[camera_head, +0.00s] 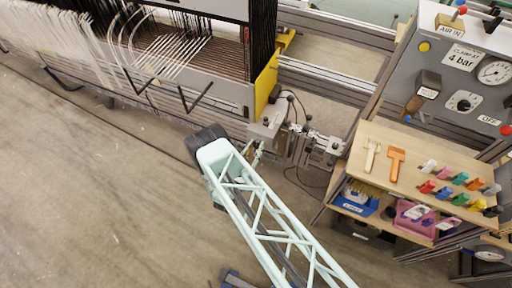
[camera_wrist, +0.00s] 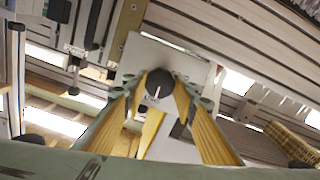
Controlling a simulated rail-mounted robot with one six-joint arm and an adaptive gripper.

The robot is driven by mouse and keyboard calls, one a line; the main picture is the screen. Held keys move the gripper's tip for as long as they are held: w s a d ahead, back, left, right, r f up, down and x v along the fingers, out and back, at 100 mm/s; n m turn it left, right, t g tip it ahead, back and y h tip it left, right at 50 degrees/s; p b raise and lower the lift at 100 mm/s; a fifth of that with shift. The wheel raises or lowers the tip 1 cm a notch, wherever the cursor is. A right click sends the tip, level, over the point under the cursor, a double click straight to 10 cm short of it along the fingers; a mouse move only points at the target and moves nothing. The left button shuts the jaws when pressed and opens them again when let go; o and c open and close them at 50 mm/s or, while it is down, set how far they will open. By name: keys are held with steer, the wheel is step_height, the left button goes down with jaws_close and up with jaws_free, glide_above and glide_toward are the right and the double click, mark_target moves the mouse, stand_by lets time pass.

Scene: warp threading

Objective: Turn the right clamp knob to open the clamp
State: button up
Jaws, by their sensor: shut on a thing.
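The right clamp knob (camera_wrist: 160,82) is round and black with a white pointer line, near the middle of the wrist view. It sits in front of a pale grey plate (camera_wrist: 150,52). My gripper (camera_wrist: 160,95) has its two yellow-padded fingers on either side of the knob, closed on it. In the head view my gripper (camera_head: 257,150) is at the grey clamp block (camera_head: 266,130) beside the yellow loom end plate. The knob itself cannot be made out there, and my arm covers part of the area.
The loom's yellow end plate (camera_head: 265,85) and dark warp threads stand just behind. A metal bracket (camera_head: 322,147) is to the right. A wooden tool shelf (camera_head: 405,175) with combs and coloured clips stands farther right. The floor (camera_head: 100,200) at left is clear.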

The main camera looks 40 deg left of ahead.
steer(key=shift+f, duration=0.1)
steer(key=n+b, duration=0.4)
steer(key=n, duration=0.1)
steer(key=shift+f+b, duration=0.1)
steer(key=shift+b, duration=0.3)
steer(key=n+b, duration=0.4)
steer(key=n, duration=0.1)
steer(key=shift+n, duration=0.4)
steer(key=n+b, duration=0.2)
steer(key=n, duration=0.3)
steer(key=shift+b, duration=0.4)
steer(key=shift+r+n+b, duration=0.2)
steer(key=shift+n+b, duration=0.85)
steer(key=shift+n, duration=1.95)
steer(key=o, duration=0.9)
